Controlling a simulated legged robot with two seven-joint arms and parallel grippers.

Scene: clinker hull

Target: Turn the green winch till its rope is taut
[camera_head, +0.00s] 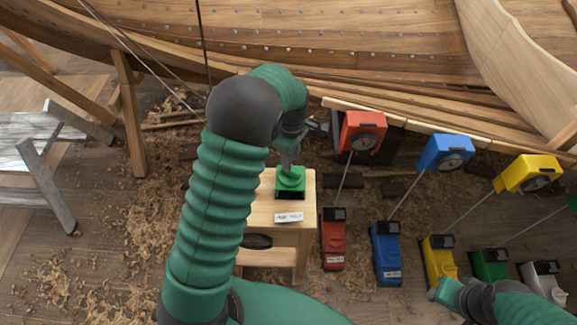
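The green winch (490,265) stands on the floor at the lower right, between the yellow and white ones. A thin rope runs straight from it up to a green block (573,205) cut off by the right edge. My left gripper (290,157) points down over a small wooden stool (265,211), just above or on a small green piece with a dark base (290,183). Whether its fingers grip that piece cannot be told. My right gripper (440,290) is low beside the yellow winch (438,258), left of the green winch; its fingers are unclear.
Red (333,240), blue (385,255) and white (540,280) winches share the row. Red (362,131), blue (445,153) and yellow (530,173) blocks hang behind. The wooden hull (330,35) fills the back. A grey bench (35,140) stands left; shavings cover the floor.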

